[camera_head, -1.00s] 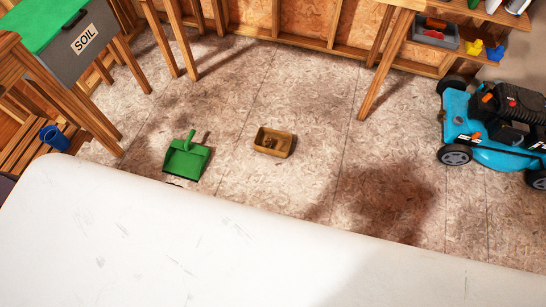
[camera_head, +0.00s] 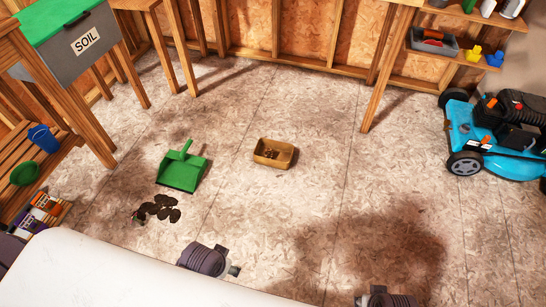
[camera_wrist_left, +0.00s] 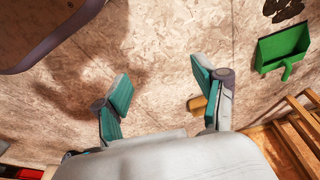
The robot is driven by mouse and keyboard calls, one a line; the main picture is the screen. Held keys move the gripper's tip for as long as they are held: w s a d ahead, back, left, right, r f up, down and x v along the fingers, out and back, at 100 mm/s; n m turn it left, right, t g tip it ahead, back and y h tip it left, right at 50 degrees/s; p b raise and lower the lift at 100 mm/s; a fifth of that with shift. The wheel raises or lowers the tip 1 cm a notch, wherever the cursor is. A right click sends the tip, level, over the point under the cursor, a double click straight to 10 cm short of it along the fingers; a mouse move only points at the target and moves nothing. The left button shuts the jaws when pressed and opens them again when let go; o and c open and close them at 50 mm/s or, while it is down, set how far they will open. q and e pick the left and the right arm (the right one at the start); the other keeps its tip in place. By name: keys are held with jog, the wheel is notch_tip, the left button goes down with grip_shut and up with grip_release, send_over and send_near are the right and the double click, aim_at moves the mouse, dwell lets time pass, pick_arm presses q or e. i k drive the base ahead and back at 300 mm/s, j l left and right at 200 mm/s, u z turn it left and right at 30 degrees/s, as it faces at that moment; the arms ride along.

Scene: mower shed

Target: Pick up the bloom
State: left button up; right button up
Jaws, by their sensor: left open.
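In the head view, a small item with a hint of red (camera_head: 138,217) lies on the floor beside a patch of dark soil clumps (camera_head: 164,207); it is too small to tell if it is the bloom. No other thing in view is clearly a bloom. My left gripper (camera_wrist_left: 162,86) shows in its wrist view with its two teal-padded fingers wide apart and nothing between them but bare floor. Its fingers are not seen in the head view. My right gripper is not in view.
A green dustpan (camera_head: 183,168) lies by the soil; it also shows in the wrist view (camera_wrist_left: 283,48). A tan box (camera_head: 274,153) stands right of it. A blue mower (camera_head: 490,140) is at right, a wooden shelf (camera_head: 60,165) at left.

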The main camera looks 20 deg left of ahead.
aim_at(134, 217)
jog(key=u, duration=2)
